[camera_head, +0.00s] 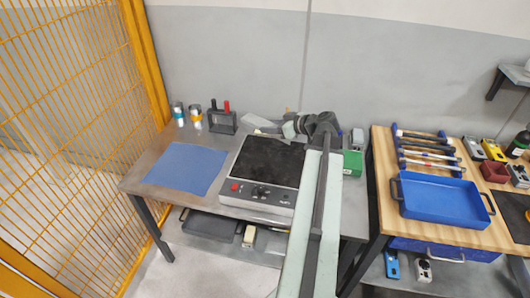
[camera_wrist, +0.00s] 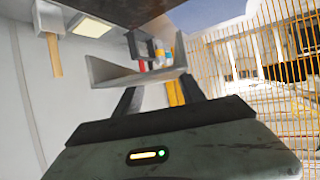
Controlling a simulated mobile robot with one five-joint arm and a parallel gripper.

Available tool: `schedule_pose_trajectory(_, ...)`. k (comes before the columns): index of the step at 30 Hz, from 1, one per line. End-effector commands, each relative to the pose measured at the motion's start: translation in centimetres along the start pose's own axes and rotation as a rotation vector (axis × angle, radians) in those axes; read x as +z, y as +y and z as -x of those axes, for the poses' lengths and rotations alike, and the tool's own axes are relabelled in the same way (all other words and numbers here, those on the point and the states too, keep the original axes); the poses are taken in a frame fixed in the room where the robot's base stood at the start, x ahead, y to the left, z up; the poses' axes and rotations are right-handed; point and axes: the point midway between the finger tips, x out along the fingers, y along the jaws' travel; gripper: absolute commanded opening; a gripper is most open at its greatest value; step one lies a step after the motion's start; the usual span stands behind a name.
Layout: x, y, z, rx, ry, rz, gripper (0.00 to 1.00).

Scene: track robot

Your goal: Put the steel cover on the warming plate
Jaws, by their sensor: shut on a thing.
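The warming plate (camera_head: 268,158) stands on the grey bench in the head view. It has a black top and a pale front panel with a red button and knobs. My gripper (camera_head: 284,128) is behind the plate's back right edge, close to the wall. It is shut on the steel cover (camera_head: 261,122), a pale grey piece at its left side, near the plate's back edge. In the wrist view, the cover (camera_wrist: 112,74) shows as an angled grey sheet at the dark fingers of my gripper (camera_wrist: 155,88). Whether it touches anything below is unclear.
A blue mat (camera_head: 185,167) lies left of the plate. Bottles (camera_head: 187,115) and a dark rack (camera_head: 222,121) stand behind. A green box (camera_head: 353,163) is right of my arm. A yellow fence (camera_head: 70,110) borders the left; a wooden table with a blue tray (camera_head: 443,202) is right.

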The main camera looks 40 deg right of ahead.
Motion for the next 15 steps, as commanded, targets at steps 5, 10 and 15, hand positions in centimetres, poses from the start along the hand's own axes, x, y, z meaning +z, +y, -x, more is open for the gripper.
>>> schedule_pose_trajectory(5, 0.2, 0.3, 0.5, 0.009, 0.000, -0.004, 0.00)
schedule_pose_trajectory(10, 1.9, 0.8, 1.4, 0.015, -0.001, -0.007, 0.00)
schedule_pose_trajectory(15, 8.4, 1.2, 4.9, 0.010, -0.006, -0.006, 0.00)
